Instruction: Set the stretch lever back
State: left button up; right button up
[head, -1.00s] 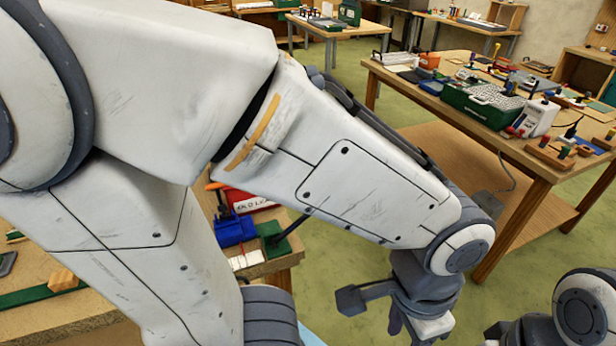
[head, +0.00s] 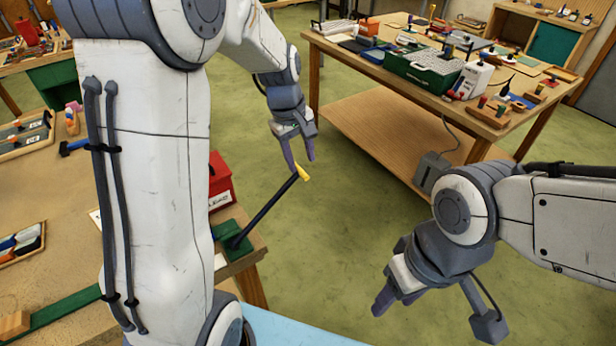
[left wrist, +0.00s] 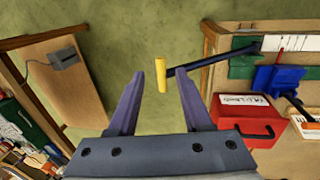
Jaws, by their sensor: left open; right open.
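The stretch lever is a long dark bar (head: 268,210) with a yellow grip (head: 302,172). It rises at a slant from a green base (head: 233,240) at the bench edge, and its grip end hangs out over the floor. My left gripper (head: 300,162) is open and empty, fingers pointing down just above the yellow grip. In the left wrist view, the yellow grip (left wrist: 161,75) shows between the two fingertips, with no contact seen; its exact depth is unclear. My right gripper (head: 396,303) is open and empty over the floor, well right of the lever.
A red box (head: 220,187) stands on the bench beside the lever base; it also shows in the left wrist view (left wrist: 245,120), near a blue item (left wrist: 275,85). A cluttered table (head: 345,50) stands at the back right. Green floor lies clear between.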

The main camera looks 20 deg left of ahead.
pick_arm(q)
notch_tip(320, 180, down, 10)
jog(key=w+d+p, duration=0.1)
jog(key=shift+w+p, duration=0.25)
jog(key=shift+p, duration=0.15)
grip_shut()
dwell(1.3)
